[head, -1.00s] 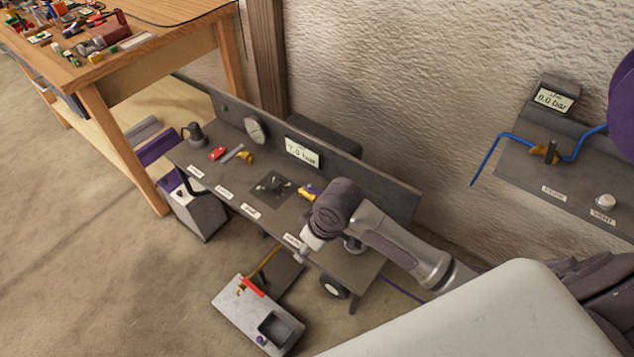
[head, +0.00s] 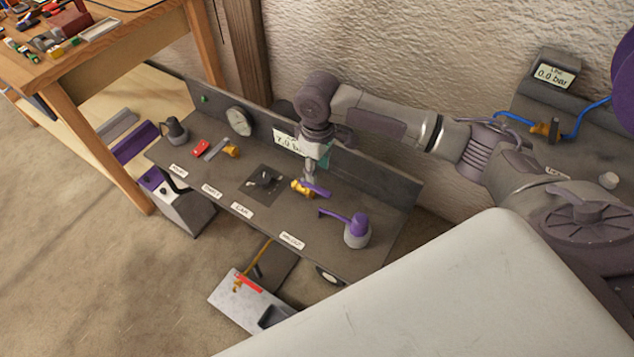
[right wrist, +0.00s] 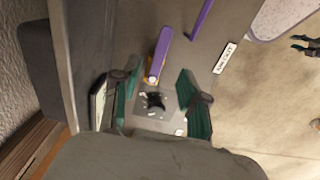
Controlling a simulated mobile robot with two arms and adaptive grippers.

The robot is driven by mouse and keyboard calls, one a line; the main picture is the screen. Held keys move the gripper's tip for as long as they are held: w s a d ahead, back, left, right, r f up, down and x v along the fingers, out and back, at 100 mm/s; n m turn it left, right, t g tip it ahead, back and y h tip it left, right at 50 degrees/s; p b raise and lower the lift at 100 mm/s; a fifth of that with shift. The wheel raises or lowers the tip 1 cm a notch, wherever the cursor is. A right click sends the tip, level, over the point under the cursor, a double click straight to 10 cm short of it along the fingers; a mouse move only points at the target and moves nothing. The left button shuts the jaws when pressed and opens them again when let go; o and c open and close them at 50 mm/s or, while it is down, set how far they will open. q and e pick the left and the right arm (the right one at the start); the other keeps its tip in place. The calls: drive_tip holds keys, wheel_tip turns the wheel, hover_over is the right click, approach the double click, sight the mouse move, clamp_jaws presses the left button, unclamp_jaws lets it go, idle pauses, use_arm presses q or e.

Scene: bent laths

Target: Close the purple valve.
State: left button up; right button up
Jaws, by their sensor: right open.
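The purple valve is a small brass body (head: 300,188) with a purple lever (head: 319,191) on the grey bench panel, and the lever points right along the panel in the head view. In the right wrist view, the purple lever (right wrist: 161,52) points up and ends near the middle of the picture. My right gripper (head: 310,173) points down just above the valve. In the right wrist view, its green-padded fingers (right wrist: 160,98) are apart, with nothing held between them. Contact with the lever cannot be told. My left gripper is out of view.
A grey, purple-topped fixture with a purple arm (head: 357,231) stands right of the valve. A dark square plate with a black knob (head: 264,182) lies left. The upright back panel (head: 375,184) with a gauge (head: 238,121) and display runs behind.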

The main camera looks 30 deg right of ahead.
sight(317, 188)
wheel_tip(317, 188, down, 7)
drive_tip(key=shift+r, duration=0.1)
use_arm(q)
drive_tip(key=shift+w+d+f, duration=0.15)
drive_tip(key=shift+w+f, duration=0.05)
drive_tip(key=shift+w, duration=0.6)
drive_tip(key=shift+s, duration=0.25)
use_arm(e)
clamp_jaws()
